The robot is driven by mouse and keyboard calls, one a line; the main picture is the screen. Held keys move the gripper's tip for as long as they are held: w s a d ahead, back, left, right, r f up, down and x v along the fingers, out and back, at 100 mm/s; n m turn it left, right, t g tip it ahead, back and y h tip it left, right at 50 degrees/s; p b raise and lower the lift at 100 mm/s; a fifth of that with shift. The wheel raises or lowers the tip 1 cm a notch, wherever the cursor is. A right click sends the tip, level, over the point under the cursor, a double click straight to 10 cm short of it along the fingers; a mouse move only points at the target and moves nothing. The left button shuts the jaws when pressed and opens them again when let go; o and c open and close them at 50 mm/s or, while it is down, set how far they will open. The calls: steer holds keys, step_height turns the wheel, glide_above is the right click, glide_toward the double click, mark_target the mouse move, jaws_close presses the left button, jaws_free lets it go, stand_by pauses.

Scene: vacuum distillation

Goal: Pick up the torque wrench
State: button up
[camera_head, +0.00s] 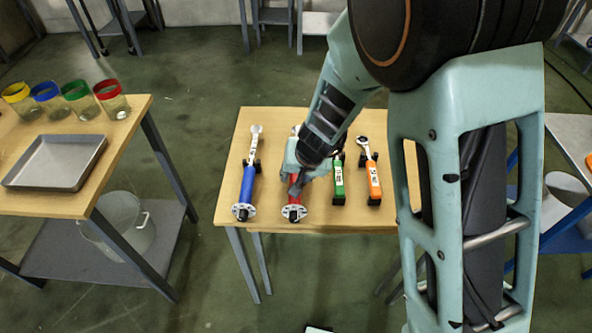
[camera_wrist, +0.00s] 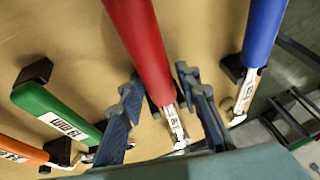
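Several wrenches lie side by side on a small wooden table (camera_head: 330,218), each on black rests. The red-handled wrench (camera_head: 294,191) is partly hidden under my gripper (camera_head: 298,178) in the head view. In the wrist view my gripper (camera_wrist: 159,84) is open, with one finger on each side of the red wrench (camera_wrist: 141,45), near where the handle meets the metal shaft. Gaps seem to show between the fingers and the handle. The blue wrench (camera_head: 247,185) is to the left, the green wrench (camera_head: 338,185) and the orange wrench (camera_head: 374,183) to the right.
A left table (camera_head: 135,112) carries a metal tray (camera_head: 57,162) and several jars with coloured rims (camera_head: 75,90). A bucket (camera_head: 125,222) stands on its lower shelf. The blue and green wrenches leave limited room beside my fingers. Another table stands at the right edge.

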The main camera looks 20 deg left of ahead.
steer(key=shift+c, duration=0.7)
jaws_close()
steer(key=shift+w+r, duration=0.1)
steer(key=shift+r, duration=0.05)
steer(key=shift+r, duration=0.1)
